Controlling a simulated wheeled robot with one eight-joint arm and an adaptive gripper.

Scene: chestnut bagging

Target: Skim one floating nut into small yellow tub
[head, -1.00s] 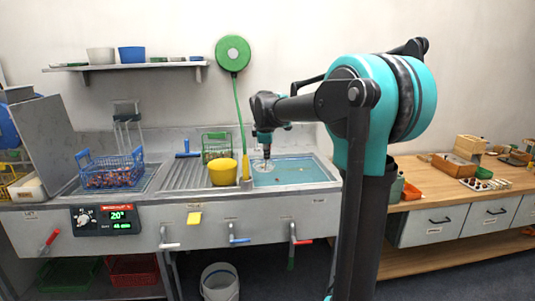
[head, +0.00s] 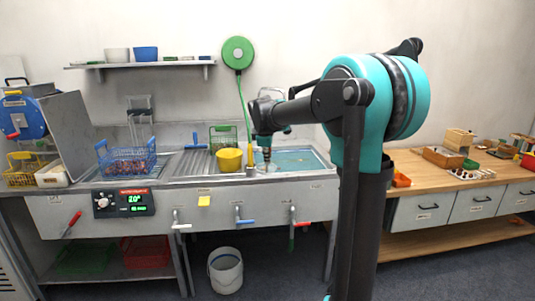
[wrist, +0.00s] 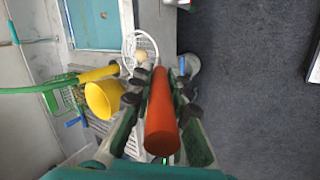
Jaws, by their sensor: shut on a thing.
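My gripper (wrist: 160,82) is shut on the red-orange handle (wrist: 160,115) of a skimmer. The skimmer's pale wire head (wrist: 127,44) shows beyond the fingers in the wrist view. One tan nut (wrist: 140,56) appears to lie at the head's near edge. The small yellow tub (head: 229,159) stands on the sink's ribbed drainboard, left of my gripper (head: 265,152) in the head view. In the wrist view the tub (wrist: 104,99) is just left of the fingers. The water basin (head: 298,160) is right of the tub; my arm hides part of it.
A green basket (head: 222,136) stands behind the tub, and a blue basket (head: 128,158) with nuts is farther left. A green hose (head: 242,105) hangs beside the tub to a yellow nozzle (wrist: 98,73). Taps (head: 240,218) line the sink's front.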

